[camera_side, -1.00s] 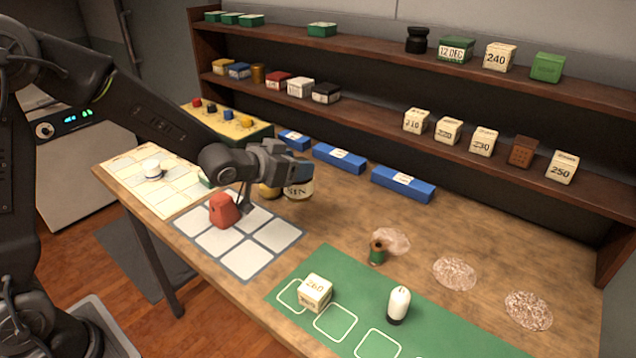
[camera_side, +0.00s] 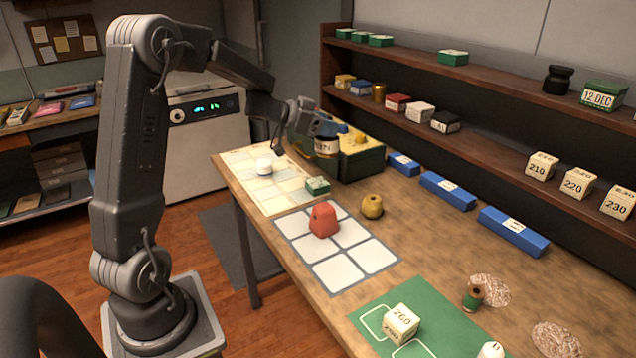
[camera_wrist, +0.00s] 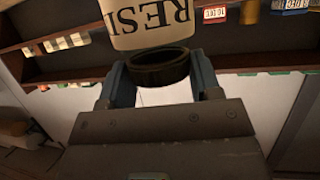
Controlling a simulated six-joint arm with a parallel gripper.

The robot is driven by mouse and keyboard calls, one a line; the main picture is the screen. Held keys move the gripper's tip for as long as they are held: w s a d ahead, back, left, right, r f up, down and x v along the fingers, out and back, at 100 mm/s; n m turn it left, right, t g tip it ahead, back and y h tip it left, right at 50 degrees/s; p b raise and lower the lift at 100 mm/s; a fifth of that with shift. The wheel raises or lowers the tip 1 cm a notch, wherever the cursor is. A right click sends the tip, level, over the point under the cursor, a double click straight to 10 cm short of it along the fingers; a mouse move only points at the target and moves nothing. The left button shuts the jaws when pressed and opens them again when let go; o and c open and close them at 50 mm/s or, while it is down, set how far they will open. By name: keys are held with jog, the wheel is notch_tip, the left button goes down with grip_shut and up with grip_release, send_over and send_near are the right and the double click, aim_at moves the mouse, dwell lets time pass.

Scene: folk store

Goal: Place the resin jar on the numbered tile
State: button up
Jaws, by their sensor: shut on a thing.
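My gripper (camera_side: 322,131) is shut on the resin jar (camera_side: 327,147), a cream-labelled jar with a dark lid. The jar hangs upright, raised above the table, in front of the yellow-topped green box. In the wrist view my gripper (camera_wrist: 160,75) has its fingers either side of the dark lid, and the jar (camera_wrist: 150,25) shows part of its label, "RESI". A cream board of tiles (camera_side: 245,157) lies at the table's far left, left of the jar. Its tile markings are too small to read.
A red piece (camera_side: 323,219) stands on the grey-bordered grid (camera_side: 338,272). Blue boxes (camera_side: 447,190) line the back under the shelves.

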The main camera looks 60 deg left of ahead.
jog(key=s+a, duration=0.9)
jog(key=a, duration=0.3)
jog(key=shift+w+d+f, duration=0.95)
jog(key=shift+w+f, duration=0.7)
jog(key=shift+f, duration=0.3)
jog(key=shift+w+d+f, duration=0.95)
jog(key=shift+w+f, duration=0.65)
jog(key=shift+f, duration=0.35)
jog(key=shift+w+d+f, duration=0.95)
jog(key=shift+w+f, duration=0.7)
jog(key=shift+f, duration=0.3)
jog(key=shift+f, duration=0.1)
jog(key=o, duration=1.1)
